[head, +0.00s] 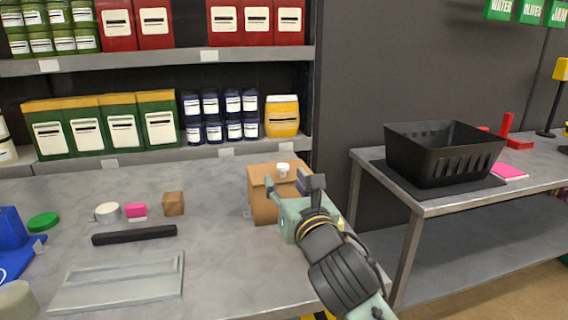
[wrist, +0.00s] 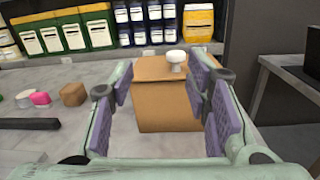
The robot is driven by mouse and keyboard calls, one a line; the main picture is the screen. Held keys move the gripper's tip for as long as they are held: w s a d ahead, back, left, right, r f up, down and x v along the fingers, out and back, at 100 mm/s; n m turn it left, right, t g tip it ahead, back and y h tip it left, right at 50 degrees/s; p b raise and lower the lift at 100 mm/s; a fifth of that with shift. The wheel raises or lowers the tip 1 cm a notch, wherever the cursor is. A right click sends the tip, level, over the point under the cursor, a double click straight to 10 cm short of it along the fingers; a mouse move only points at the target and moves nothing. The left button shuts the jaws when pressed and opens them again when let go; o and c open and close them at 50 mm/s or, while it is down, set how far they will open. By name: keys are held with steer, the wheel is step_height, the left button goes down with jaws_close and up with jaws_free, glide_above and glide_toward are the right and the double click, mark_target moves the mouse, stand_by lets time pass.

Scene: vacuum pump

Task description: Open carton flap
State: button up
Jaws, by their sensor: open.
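A brown carton (head: 262,205) stands on the grey table at the back right, below the shelf. A white knob (head: 283,169) sits on its top, near the far side. In the wrist view the carton (wrist: 165,108) fills the middle, with its top looking closed and the white knob (wrist: 176,62) upright on it. My gripper (head: 294,186) is open and empty, in front of the carton. Its purple-padded fingers (wrist: 160,90) stand apart on either side of the carton in the wrist view. I cannot tell whether they touch it. My gripper hides the carton's right part in the head view.
A small brown block (head: 173,204), a pink block (head: 136,210), a white cup (head: 107,212), a black bar (head: 134,235) and a grey tray (head: 118,283) lie to the left. A shelf (head: 180,153) with jars and boxes is behind. A black crate (head: 444,153) stands on the right table.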

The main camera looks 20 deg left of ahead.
mark_target(284, 168)
steer(key=shift+n+h, duration=0.3)
steer(key=shift+h, duration=0.1)
steer(key=p+x, duration=0.1)
steer(key=x, duration=0.2)
steer(key=d+p+x, duration=0.1)
steer(key=p+x, duration=0.1)
steer(key=x, duration=0.2)
steer(key=w+f+p+x, duration=0.1)
steer(key=x, duration=0.2)
steer(key=shift+w, duration=0.25)
steer(key=shift+d, duration=0.1)
steer(key=shift+c, duration=0.6)
jaws_close()
